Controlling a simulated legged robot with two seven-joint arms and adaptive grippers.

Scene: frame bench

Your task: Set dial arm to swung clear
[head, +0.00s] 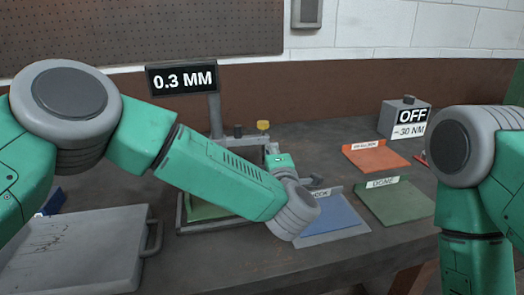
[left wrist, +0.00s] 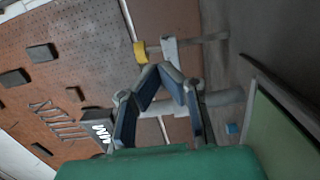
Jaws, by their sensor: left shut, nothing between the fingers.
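My left gripper (head: 276,152) reaches from the left arm over the bench fixture, its fingers mostly hidden by my own wrist in the head view. In the left wrist view its two dark fingers (left wrist: 166,74) meet at the tips, shut and empty. A yellow knob (head: 263,126), apparently on the dial arm, stands just beyond the gripper. In the left wrist view the yellow knob (left wrist: 140,52) and a pale grey bar (left wrist: 169,50) lie just past the fingertips. I cannot tell whether they touch. The dial arm's angle is not clear. My right gripper is out of view.
A 0.3 MM display (head: 182,79) stands on a post behind the fixture (head: 183,222). A blue mat (head: 335,214), green DONE mat (head: 398,203) and red mat (head: 375,158) lie to the right. An OFF box (head: 404,121) stands behind them. A grey case (head: 75,250) lies front left.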

